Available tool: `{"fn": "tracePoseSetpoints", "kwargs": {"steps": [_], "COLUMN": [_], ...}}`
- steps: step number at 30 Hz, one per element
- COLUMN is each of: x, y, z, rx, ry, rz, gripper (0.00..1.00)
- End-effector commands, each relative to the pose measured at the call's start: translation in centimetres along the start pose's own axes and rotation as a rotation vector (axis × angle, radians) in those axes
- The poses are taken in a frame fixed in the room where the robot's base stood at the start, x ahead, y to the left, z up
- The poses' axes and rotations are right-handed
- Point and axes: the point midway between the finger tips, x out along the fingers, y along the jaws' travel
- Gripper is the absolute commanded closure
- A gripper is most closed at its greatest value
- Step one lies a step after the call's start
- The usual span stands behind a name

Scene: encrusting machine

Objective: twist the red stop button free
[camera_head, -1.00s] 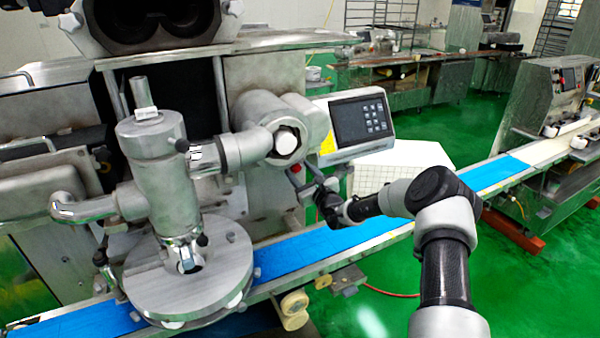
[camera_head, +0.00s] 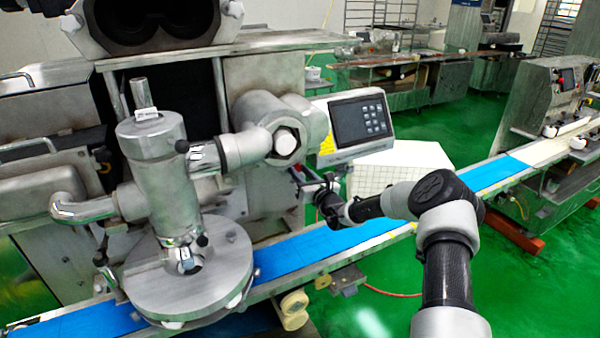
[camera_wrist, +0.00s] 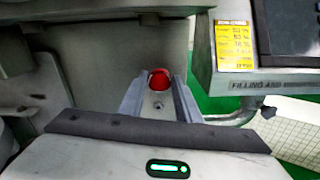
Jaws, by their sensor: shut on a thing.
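The red stop button (camera_wrist: 159,79) shows in the wrist view at the far end of my gripper, between its two fingers. My gripper (camera_wrist: 159,84) is shut on the button, with one finger on each side of it. In the head view my gripper (camera_head: 303,180) reaches to the machine's front, below the control panel. The fingers hide most of the button there. How far the button is turned cannot be told.
The control panel (camera_head: 361,120) hangs just above and right of my gripper; its yellow label (camera_wrist: 234,45) is close in the wrist view. A thick metal pipe (camera_head: 245,150) is at upper left. The blue conveyor belt (camera_head: 300,252) runs below.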

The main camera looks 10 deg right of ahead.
Motion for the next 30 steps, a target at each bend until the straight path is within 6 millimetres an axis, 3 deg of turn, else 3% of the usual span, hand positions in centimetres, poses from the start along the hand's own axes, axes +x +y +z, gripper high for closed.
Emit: {"fn": "tracePoseSetpoints", "kwargs": {"steps": [15,30], "x": [0.19,0.23], "y": [-0.09,-0.05], "z": [0.39,0.51], "rx": [0.308,0.353], "ry": [-0.007,-0.009], "rz": [0.000,0.001], "gripper": [0.92,0.92]}}
